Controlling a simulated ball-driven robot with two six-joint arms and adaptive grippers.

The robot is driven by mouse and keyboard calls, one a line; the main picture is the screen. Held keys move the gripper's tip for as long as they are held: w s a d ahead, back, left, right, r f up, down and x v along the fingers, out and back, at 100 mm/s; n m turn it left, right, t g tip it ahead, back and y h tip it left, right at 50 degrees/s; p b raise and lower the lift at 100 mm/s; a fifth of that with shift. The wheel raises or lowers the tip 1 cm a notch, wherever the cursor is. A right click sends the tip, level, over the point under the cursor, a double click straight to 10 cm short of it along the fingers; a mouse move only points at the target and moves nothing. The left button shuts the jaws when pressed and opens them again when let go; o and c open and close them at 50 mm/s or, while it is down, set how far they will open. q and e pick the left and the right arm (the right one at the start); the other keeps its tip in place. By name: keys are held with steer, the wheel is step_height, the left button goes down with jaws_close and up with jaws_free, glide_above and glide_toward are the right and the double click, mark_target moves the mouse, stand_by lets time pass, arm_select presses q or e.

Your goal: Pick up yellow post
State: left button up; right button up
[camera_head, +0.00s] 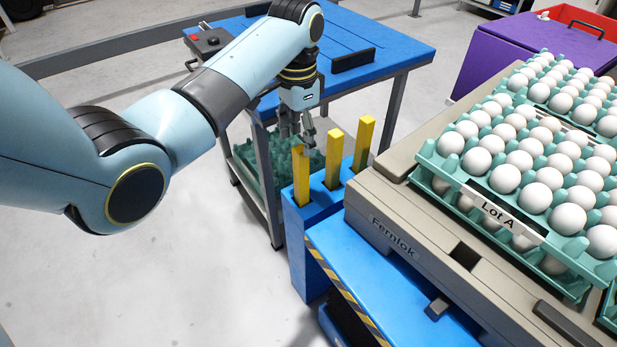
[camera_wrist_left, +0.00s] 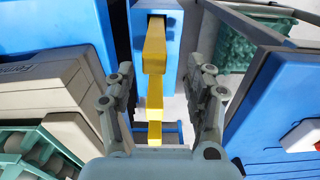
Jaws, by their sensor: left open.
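Three yellow posts stand upright in a row in a blue holder (camera_head: 301,240): a near left post (camera_head: 301,178), a middle post (camera_head: 334,160) and a far right post (camera_head: 363,144). My left gripper (camera_head: 297,138) is open and empty, with its fingers pointing down around or just above the top of the near left post; contact cannot be told. In the left wrist view the open fingers (camera_wrist_left: 165,78) lie either side of the line of yellow posts (camera_wrist_left: 154,48), with the blue holder (camera_wrist_left: 172,60) behind. My right gripper is not in view.
A blue-topped cart (camera_head: 385,45) stands behind, with a teal tray (camera_head: 243,160) on its lower shelf. At right, teal egg trays (camera_head: 440,168) labelled Lot A sit on a beige machine (camera_head: 400,215) close beside the holder. A purple bin (camera_head: 510,60) is at the back right.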

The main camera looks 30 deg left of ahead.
mark_target(301, 173)
arm_select(q)
step_height(301, 173, down, 4)
steer(key=shift+f+b, duration=0.1)
steer(key=shift+b, duration=0.45)
steer(key=shift+d+f, duration=0.1)
steer(key=shift+f, duration=0.5)
steer(key=f, duration=0.1)
steer(key=f+b, duration=0.1)
steer(key=f, duration=0.1)
steer(key=shift+s+d+f, duration=0.15)
steer(key=shift+s+f, duration=0.1)
steer(key=shift+f, duration=0.15)
steer(key=shift+f+b, duration=0.3)
steer(key=shift+f, duration=0.2)
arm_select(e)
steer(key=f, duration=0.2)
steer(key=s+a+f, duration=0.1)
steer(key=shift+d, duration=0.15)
arm_select(q)
steer(key=shift+c, duration=0.9)
jaws_close()
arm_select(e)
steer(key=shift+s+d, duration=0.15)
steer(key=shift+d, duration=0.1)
